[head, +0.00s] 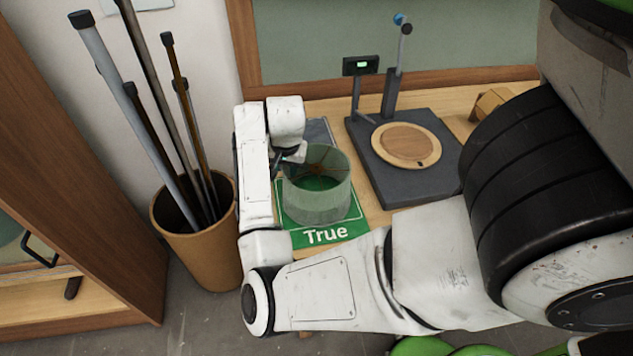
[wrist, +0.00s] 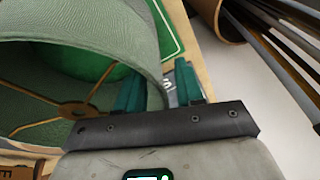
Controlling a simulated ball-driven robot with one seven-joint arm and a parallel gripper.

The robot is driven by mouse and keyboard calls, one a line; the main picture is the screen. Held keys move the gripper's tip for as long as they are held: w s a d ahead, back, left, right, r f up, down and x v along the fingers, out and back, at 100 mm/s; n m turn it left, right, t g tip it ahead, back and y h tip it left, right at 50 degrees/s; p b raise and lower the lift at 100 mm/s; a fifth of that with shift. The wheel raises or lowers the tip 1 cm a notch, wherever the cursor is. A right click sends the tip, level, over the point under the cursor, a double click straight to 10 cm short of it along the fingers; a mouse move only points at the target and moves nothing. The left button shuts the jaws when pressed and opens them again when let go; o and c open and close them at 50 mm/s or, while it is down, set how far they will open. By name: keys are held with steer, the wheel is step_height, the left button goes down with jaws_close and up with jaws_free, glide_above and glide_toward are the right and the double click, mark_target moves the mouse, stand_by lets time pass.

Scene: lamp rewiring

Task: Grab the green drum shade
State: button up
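The green drum shade (head: 318,198) stands upright on a green mat (head: 300,237) marked "True", its open top with thin spokes facing up. In the wrist view the shade (wrist: 85,25) fills the upper left, with its brass spokes and hub visible. My gripper (head: 292,158) is at the shade's upper left rim. In the wrist view my gripper (wrist: 158,72) has one teal finger inside the shade and the other outside, with the wall between them. A gap shows between the wall and the outer finger, so the gripper is open.
A dark stand (head: 385,185) with a round wooden disc (head: 407,145) and an upright post is right of the shade. A wooden block (head: 490,103) lies farther right. A brown bin (head: 197,245) of long rods stands at the left, beside my arm.

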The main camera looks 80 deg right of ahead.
jaws_close()
steer(key=shift+r, duration=0.15)
stand_by(0.4)
